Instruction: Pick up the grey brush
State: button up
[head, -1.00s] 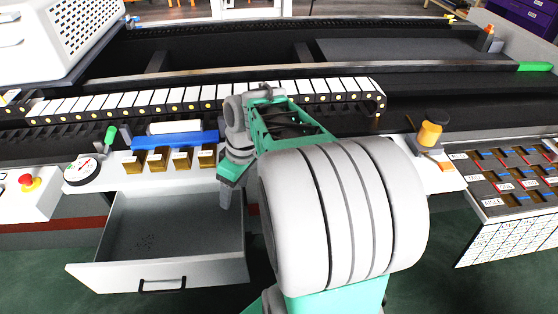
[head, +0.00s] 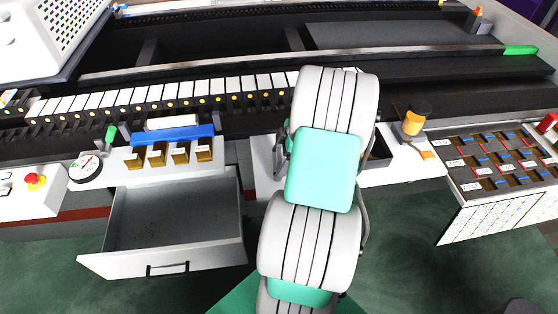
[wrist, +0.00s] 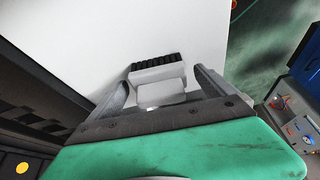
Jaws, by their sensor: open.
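The grey brush (wrist: 157,75) lies on a white surface (wrist: 190,30) in the wrist view, with its row of black bristles towards the top of the picture. My gripper (wrist: 161,79) is open, with one finger to the left of the brush and the other to its right. Gaps show on both sides, so the fingers do not appear to touch it. The near end of the brush runs down to the gripper's dark edge. In the head view my own arm hides the gripper and the brush.
An open, empty-looking grey drawer (head: 190,262) stands out at the left. An orange-topped object (head: 416,118) stands on the white ledge right of my arm. A dark compartment tray (head: 500,160) is further right. Black rails run behind.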

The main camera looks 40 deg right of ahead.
jog(key=shift+c, duration=0.5)
jog(key=c, duration=1.4)
jog(key=shift+r, duration=0.1)
jog(key=shift+r, duration=0.45)
jog(key=s+a+r+b, duration=0.3)
jog(key=s+a+r, duration=0.5)
jog(key=s+r, duration=0.3)
jog(key=shift+s+r, duration=0.25)
jog(key=shift+r, duration=0.3)
